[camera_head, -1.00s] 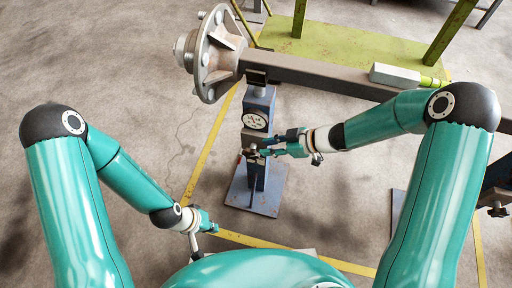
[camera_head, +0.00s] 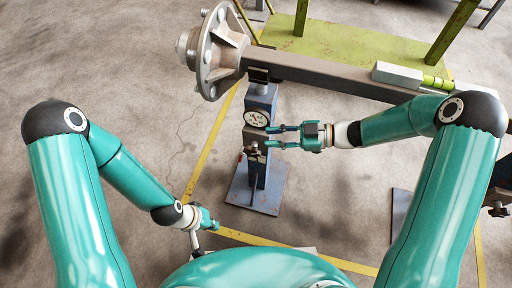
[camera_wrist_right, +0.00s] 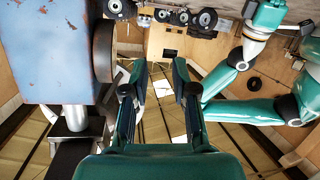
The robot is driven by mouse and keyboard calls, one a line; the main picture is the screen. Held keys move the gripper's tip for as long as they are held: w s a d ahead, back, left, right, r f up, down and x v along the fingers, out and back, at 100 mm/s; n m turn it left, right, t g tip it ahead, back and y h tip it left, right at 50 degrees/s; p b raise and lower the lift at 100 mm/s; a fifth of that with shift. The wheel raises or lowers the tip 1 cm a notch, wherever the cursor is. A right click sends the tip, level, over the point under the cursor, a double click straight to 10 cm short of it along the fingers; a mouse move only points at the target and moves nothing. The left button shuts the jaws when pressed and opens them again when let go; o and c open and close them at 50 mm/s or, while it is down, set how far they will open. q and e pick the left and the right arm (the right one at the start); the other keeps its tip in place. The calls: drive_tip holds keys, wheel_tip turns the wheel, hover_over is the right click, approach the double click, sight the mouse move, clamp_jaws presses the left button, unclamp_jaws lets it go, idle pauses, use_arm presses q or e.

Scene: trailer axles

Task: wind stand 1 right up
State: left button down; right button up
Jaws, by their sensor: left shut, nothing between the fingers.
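The blue stand (camera_head: 258,103) with a round dial stands under the left end of the axle beam (camera_head: 320,75); its top meets the beam's underside as far as I can tell. A small dark crank (camera_head: 254,151) sits on its front, below the dial. My right gripper (camera_head: 269,137) is open and empty, its fingers pointing left just in front of the stand, slightly above and right of the crank. In the right wrist view its fingers (camera_wrist_right: 162,72) are apart beside the stand's blue housing (camera_wrist_right: 50,50). My left gripper (camera_head: 213,226) is shut and empty, low and left of the stand.
A wheel hub (camera_head: 218,52) is on the beam's left end, above the stand. A yellow-green bench (camera_head: 335,45) stands behind. A light grey block (camera_head: 397,73) lies on the beam. Yellow lines (camera_head: 208,145) mark the floor, which is open at left.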

drive_tip(key=d+f+m+t+y, duration=0.1)
drive_tip(key=d+f+y, duration=0.1)
drive_tip(key=d+f, duration=0.4)
drive_tip(key=m+t, duration=0.2)
drive_tip(key=m, duration=0.1)
approach(260, 151)
drive_tip(key=b+x, duration=0.1)
drive_tip(key=x, duration=1.1)
drive_tip(key=shift+a, duration=0.3)
drive_tip(key=shift+r, duration=0.1)
clamp_jaws()
